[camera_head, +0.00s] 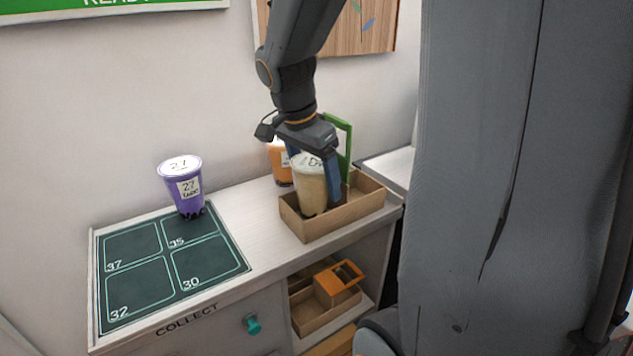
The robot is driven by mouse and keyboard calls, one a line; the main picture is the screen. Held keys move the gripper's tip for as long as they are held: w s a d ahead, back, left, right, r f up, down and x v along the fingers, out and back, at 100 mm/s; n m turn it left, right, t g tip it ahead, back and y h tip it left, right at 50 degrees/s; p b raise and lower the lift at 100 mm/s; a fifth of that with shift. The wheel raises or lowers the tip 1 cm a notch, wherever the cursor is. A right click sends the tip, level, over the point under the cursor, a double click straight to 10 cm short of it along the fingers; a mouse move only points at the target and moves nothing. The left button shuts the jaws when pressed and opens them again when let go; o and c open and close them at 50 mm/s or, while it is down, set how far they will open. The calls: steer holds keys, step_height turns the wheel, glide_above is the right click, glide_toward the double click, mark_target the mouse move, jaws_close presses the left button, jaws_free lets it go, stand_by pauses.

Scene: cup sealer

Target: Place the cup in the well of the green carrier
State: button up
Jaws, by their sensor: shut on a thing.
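A beige cup (312,192) with a white lid is held upright between the blue fingers of my gripper (314,176). The gripper points down and is shut on the cup. The cup's lower part is within the outline of an open brown box (360,203) on the counter. The green carrier (346,140) shows only as an upright green handle behind the gripper, rising from the box. Its well is hidden by the cup, the gripper and the box wall. I cannot tell whether the cup's base touches anything.
An orange cup (280,164) stands just behind the held cup. A purple cup (183,187) stands at the back of the dark numbered mat (158,262) on the left. A lower shelf holds an orange carrier (338,285). Counter space is free between mat and box.

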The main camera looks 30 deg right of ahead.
steer(key=shift+f, duration=0.65)
steer(key=shift+f, duration=0.35)
steer(key=shift+s+f+b, duration=0.1)
steer(key=shift+f+b, duration=0.05)
steer(key=shift+b, duration=0.2)
steer(key=o, duration=1.2)
steer(key=shift+s, duration=0.1)
steer(key=shift+o, duration=1.2)
steer(key=shift+a+f, duration=0.1)
steer(key=shift+f, duration=0.05)
steer(key=shift+r+p, duration=0.4)
steer(key=b+v, duration=0.2)
steer(key=v, duration=1)
steer(key=shift+r, duration=0.25)
